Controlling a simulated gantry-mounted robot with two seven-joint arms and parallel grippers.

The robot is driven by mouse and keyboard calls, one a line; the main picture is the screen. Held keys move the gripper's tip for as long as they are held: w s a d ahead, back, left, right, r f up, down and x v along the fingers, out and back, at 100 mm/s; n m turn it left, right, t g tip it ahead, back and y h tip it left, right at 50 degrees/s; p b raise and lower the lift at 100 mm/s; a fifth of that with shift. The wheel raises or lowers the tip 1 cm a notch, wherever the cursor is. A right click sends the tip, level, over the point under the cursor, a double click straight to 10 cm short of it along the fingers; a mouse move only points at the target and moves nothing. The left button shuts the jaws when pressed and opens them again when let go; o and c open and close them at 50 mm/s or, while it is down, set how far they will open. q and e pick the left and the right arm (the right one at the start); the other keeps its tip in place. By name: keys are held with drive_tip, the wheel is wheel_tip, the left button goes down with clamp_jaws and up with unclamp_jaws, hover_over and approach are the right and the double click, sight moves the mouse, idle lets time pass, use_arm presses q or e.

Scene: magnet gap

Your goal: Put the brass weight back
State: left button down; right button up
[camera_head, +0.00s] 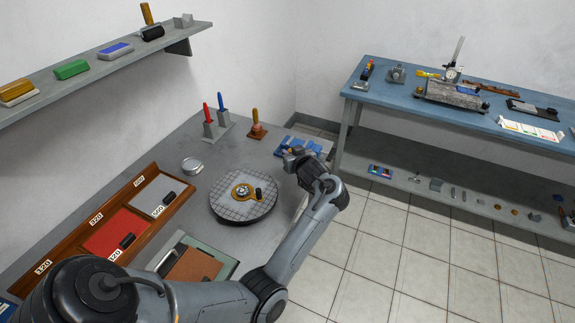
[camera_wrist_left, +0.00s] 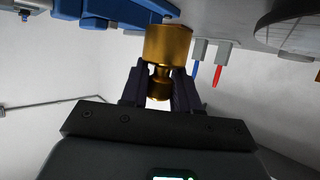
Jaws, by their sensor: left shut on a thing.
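The brass weight (camera_wrist_left: 167,45) is gold-coloured, with a wide cylindrical body and a narrower neck. My left gripper (camera_wrist_left: 159,88) is shut on its neck; the wide body extends beyond the fingertips. In the head view my left gripper (camera_head: 296,156) is at the right edge of the grey bench, right beside a blue stand (camera_head: 284,146), and the weight is not clearly visible there. The blue stand also shows at the upper left of the left wrist view (camera_wrist_left: 118,12), close to the weight; I cannot tell whether they touch. My right gripper is not in view.
Red-handled (camera_head: 207,112) and blue-handled (camera_head: 222,102) tools and a wooden-handled stamp (camera_head: 256,130) stand behind. A blue table (camera_head: 420,105) stands right, beyond a floor gap.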

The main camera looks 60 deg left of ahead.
use_arm(q)
drive_tip(key=shift+s+a+f, duration=0.1)
drive_tip(key=shift+a+f, duration=0.15)
drive_tip(key=shift+a, duration=0.2)
drive_tip(key=shift+s+a+f, duration=0.1)
drive_tip(key=shift+a+f, duration=0.15)
drive_tip(key=shift+a, duration=0.2)
drive_tip(key=shift+f+b, duration=0.75)
drive_tip(key=shift+f, duration=1.2)
drive_tip(key=shift+f, duration=0.2)
drive_tip(key=c, duration=0.8)
unclamp_jaws()
